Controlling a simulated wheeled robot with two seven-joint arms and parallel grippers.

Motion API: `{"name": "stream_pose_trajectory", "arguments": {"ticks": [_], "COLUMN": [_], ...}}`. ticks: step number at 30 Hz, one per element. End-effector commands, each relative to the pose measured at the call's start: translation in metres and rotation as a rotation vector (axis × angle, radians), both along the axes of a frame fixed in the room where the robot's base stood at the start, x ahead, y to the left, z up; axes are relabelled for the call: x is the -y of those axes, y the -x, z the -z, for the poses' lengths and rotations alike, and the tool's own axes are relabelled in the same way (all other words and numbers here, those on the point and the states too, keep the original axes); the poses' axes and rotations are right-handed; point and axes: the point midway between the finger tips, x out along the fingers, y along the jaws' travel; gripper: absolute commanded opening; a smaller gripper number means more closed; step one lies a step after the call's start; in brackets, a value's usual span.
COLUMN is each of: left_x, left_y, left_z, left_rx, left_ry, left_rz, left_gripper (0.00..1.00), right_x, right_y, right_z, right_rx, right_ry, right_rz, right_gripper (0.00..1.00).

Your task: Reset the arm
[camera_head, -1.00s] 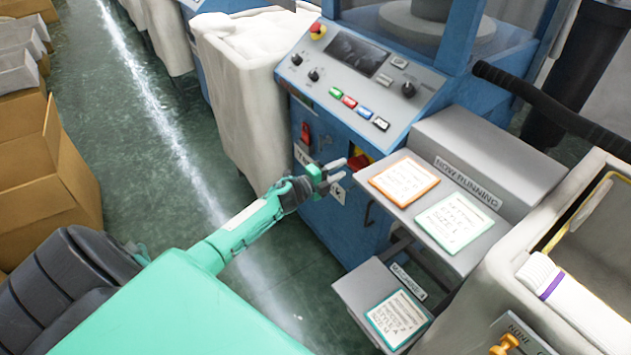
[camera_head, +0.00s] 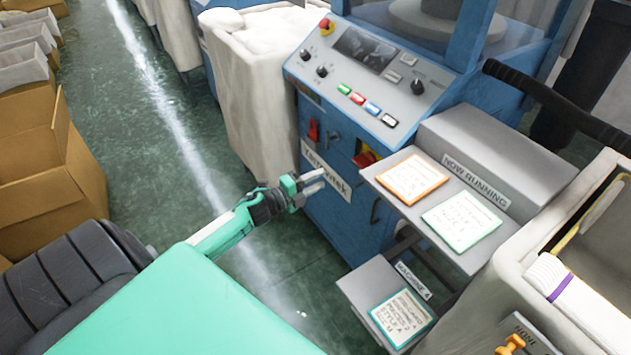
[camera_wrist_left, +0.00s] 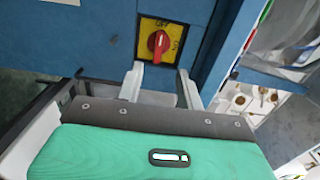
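My left gripper (camera_head: 318,181) is in front of the blue machine's lower cabinet (camera_head: 345,205), left of the card shelf. In the left wrist view its two fingers (camera_wrist_left: 158,84) stand apart with nothing between them, so it is open and empty. A red rotary switch on a yellow plate (camera_wrist_left: 160,40) lies just beyond the fingertips in that view, apart from them. The same switch (camera_head: 366,158) shows in the head view to the upper right of the gripper. My right gripper is not in view.
A shelf marked "NOW RUNNING" (camera_head: 478,182) holds an orange-edged and a green-edged card. A lower shelf (camera_head: 362,283) holds another card. White bins stand behind the arm and at right (camera_head: 505,285). Cardboard boxes (camera_head: 55,190) line the left. Green floor (camera_head: 140,130) is clear between.

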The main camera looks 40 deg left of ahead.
Motion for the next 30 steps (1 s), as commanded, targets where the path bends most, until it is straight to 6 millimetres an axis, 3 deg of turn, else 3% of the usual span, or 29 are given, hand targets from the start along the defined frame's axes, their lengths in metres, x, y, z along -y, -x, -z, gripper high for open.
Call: {"name": "stream_pose_trajectory", "arguments": {"ticks": [10,14,17,20,24,30], "left_x": [0.000,-0.004,-0.009,-0.011,-0.003,0.026], "left_y": [0.000,0.006,0.021,0.050,0.107,0.210], "left_z": [0.001,0.024,0.070,0.130,0.214,0.310], "left_rx": [-0.003,-0.063,-0.180,-0.332,-0.545,-0.826], "left_ry": [0.002,0.057,0.159,0.287,0.451,0.634], "left_rz": [-0.002,-0.042,-0.125,-0.240,-0.404,-0.635], "left_gripper": [0.37,0.37,0.37,0.37,0.37,0.37], "right_x": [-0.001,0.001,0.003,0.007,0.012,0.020], "right_y": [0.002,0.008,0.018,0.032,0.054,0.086], "right_z": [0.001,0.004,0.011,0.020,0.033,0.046], "right_rx": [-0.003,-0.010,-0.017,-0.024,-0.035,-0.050], "right_ry": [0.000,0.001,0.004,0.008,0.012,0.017], "right_rz": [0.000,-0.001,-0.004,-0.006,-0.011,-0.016], "right_gripper": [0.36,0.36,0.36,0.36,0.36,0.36]}}
